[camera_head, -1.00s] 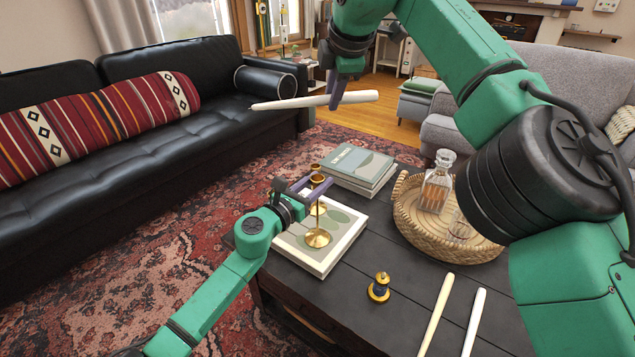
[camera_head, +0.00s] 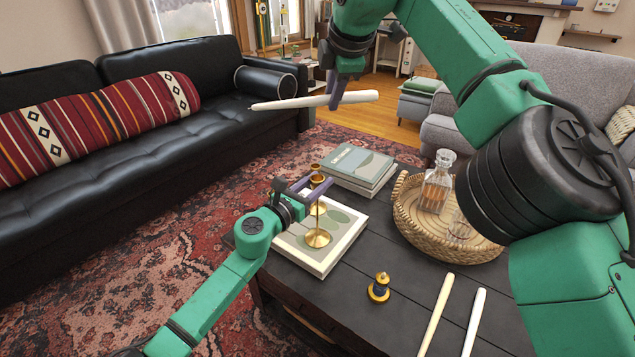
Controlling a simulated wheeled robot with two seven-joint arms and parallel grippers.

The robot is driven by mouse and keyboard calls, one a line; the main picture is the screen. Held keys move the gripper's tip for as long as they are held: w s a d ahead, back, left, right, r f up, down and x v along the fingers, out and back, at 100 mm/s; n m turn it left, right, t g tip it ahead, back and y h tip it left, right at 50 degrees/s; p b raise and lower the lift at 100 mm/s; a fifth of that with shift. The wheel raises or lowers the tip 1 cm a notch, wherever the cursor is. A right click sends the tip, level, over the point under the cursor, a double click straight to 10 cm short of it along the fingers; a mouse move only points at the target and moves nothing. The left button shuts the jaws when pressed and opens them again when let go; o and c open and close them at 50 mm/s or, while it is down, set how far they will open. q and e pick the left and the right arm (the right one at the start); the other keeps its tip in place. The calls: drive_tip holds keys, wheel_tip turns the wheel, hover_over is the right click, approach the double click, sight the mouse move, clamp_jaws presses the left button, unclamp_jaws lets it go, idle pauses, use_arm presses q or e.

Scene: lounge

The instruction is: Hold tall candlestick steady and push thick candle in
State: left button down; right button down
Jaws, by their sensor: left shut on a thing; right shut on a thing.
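The tall brass candlestick (camera_head: 317,238) stands upright on a pale book with green shapes on the dark coffee table. My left gripper (camera_head: 316,188) is shut on its upper stem, just below the cup. My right gripper (camera_head: 337,99) is shut on a thick cream candle (camera_head: 300,102), held nearly level high above and apart from the candlestick. The candle's narrower tip points left. Two more pale candles, one cream (camera_head: 437,312) and one whiter (camera_head: 474,322), lie on the table at the front right.
A short brass and dark blue holder (camera_head: 379,288) stands on the table (camera_head: 330,296). A wicker tray (camera_head: 410,228) holds a glass decanter (camera_head: 437,185) and a glass. Stacked books (camera_head: 357,165) lie behind the candlestick. A black sofa (camera_head: 130,140) stands at left.

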drive_tip(key=s+a+f+m+g+y, duration=0.1)
drive_tip(key=a+f+m+y, duration=0.2)
drive_tip(key=a+f+y, duration=0.7)
drive_tip(key=d+r+m+t+y, duration=0.2)
drive_tip(key=d+r+m+t, duration=0.4)
drive_tip(key=d+m, duration=0.25)
wheel_tip(320, 180, down, 6)
drive_tip(key=shift+f+n, duration=0.15)
drive_tip(key=shift+n, duration=0.2)
drive_tip(key=shift+s+d+f, duration=0.1)
drive_tip(key=shift+s+f, duration=0.05)
drive_tip(key=shift+f, duration=1.25)
idle(0.5)
